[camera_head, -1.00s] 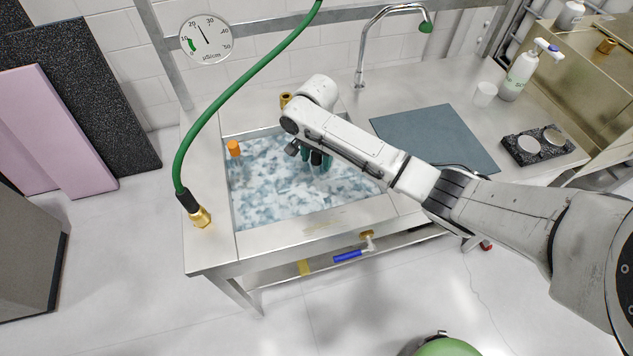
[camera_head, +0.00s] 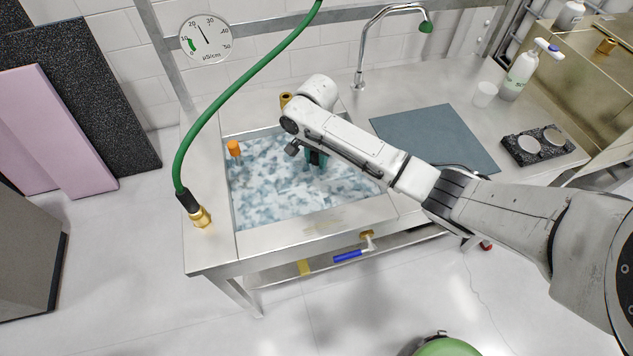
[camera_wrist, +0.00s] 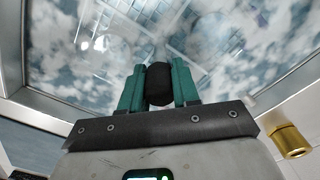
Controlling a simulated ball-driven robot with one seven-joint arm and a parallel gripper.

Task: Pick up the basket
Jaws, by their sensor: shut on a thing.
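My gripper (camera_head: 316,160) is over the water-filled basin (camera_head: 316,220), low near its far side. In the wrist view its two teal fingers (camera_wrist: 159,90) are shut on a round black knob (camera_wrist: 159,82). Beyond the knob, faint grid lines show in the water; I cannot tell whether they belong to a basket or are a reflection. No basket body shows clearly in either view. The water surface is mottled blue and white.
An orange cylinder (camera_head: 233,148) stands at the basin's left edge. A green hose (camera_head: 225,98) with a brass end arches over the left side. A brass fitting (camera_head: 285,98) sits behind the basin. A grey-blue mat (camera_head: 435,138) and white cup (camera_head: 484,94) lie to the right.

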